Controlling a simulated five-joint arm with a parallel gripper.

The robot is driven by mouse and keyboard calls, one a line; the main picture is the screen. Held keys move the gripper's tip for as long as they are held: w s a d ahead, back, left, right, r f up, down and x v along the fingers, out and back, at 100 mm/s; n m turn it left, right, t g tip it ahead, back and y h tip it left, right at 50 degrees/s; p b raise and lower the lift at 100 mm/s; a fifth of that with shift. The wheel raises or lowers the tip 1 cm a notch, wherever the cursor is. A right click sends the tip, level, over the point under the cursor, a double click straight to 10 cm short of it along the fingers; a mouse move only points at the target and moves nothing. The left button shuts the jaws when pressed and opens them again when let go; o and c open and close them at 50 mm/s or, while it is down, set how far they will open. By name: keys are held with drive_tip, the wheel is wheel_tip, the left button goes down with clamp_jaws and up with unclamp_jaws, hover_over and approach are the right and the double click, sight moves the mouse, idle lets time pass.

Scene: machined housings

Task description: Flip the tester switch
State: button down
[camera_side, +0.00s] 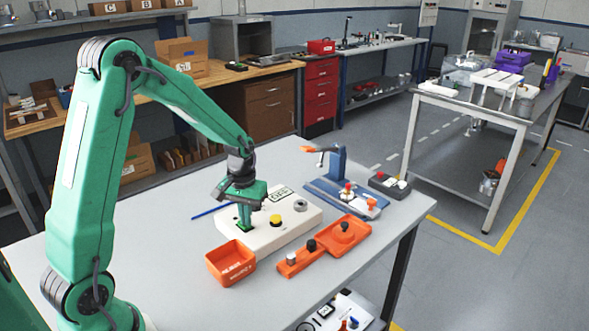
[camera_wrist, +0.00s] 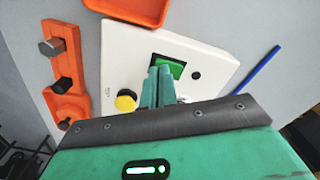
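The tester is a white box (camera_side: 262,236) on the grey table, with a yellow button (camera_side: 276,221), a round grey knob (camera_side: 300,205) and a small display (camera_side: 281,193) on top. In the wrist view the tester (camera_wrist: 125,45) carries a green rocker switch (camera_wrist: 173,66) in a dark frame and a small black round part (camera_wrist: 195,75). My gripper (camera_side: 243,220) points down at the switch end of the tester. In the wrist view its green fingers (camera_wrist: 160,75) are together with nothing between them, and they overlap part of the switch. I cannot tell whether they touch it.
An orange bin (camera_side: 231,263) stands in front of the tester. An orange fixture (camera_side: 325,245) with knobs lies to its right. A blue fixture (camera_side: 340,190) and a grey button box (camera_side: 390,185) are behind. A blue pen (camera_side: 210,210) lies left of the tester.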

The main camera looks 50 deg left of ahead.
drive_tip(key=shift+f, duration=0.15)
wheel_tip(320, 180, up, 7)
idle(1.4)
drive_tip(key=s+d+r+m+t, duration=0.2)
drive_tip(key=s+d+r, duration=0.3)
drive_tip(key=s, duration=0.3)
drive_tip(key=s+d+r+m+t, duration=0.3)
drive_tip(key=s+d+r+m, duration=0.1)
drive_tip(key=s+d+r, duration=0.2)
drive_tip(key=shift+s+d+r+t, duration=0.3)
drive_tip(key=shift+s+r, duration=0.35)
drive_tip(key=shift+s, duration=0.65)
